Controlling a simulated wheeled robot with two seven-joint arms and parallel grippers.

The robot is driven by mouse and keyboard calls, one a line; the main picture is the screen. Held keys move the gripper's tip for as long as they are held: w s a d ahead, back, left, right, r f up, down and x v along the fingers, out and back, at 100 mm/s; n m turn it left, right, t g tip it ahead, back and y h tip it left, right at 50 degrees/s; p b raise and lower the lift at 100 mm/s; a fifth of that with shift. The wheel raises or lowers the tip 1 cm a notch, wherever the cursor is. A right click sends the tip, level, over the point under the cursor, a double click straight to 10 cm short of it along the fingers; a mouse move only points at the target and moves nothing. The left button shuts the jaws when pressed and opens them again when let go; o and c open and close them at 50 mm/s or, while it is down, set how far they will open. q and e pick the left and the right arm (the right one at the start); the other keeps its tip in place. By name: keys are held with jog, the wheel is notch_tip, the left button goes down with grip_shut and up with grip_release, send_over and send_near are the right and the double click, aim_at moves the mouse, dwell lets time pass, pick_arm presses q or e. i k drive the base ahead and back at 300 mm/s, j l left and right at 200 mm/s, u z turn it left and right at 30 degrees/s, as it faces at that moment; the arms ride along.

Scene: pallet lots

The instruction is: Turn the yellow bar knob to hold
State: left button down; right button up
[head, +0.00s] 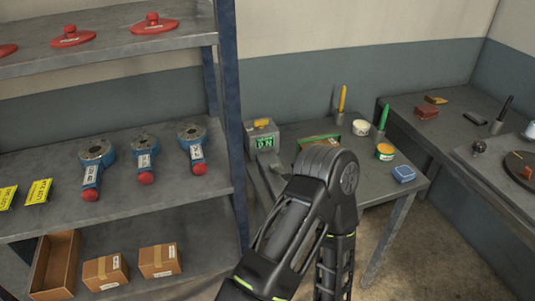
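The yellow bar knob (262,123) is small and sits on top of a grey box (261,137) at the left end of the middle table. The box front has a lit green panel (264,143) whose text looks like "ON", too small to read surely. One of my black arms (288,228) rises from the bottom middle, bends at a large joint in front of the table, and drops out of the bottom edge. It hides part of the table and the area in front of the box. Neither gripper shows.
A shelf rack (232,110) with blue tools and cartons stands at left. Another table (455,130) stands at right. Floor shows between the tables.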

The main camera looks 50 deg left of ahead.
aim_at(260, 124)
jog(key=u, duration=1.75)
